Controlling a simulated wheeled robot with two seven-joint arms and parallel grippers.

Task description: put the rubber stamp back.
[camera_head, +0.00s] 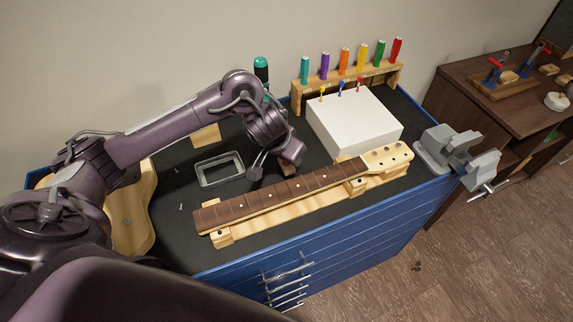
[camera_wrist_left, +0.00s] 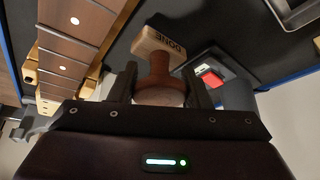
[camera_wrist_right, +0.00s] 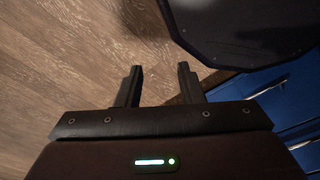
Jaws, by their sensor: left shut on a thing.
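The rubber stamp (camera_wrist_left: 158,62) has a brown wooden handle and a pale block marked "DONE". My left gripper (camera_wrist_left: 163,88) is shut on its handle, with the block pointing away from the gripper. In the head view my left gripper (camera_head: 274,165) is just behind the guitar neck, with a small brown part of the stamp (camera_head: 291,166) showing. A red pad in a dark case (camera_wrist_left: 211,76) is beside the stamp in the left wrist view. My right gripper (camera_wrist_right: 157,88) is open and empty above the wooden floor; it is not in the head view.
The guitar neck (camera_head: 280,194) lies on wooden supports across the front of the dark bench mat. A metal tray (camera_head: 209,183) lies left of my left gripper. A white box (camera_head: 352,128), a rack of coloured-handled tools (camera_head: 346,78) and a grey vise (camera_head: 440,150) stand to the right.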

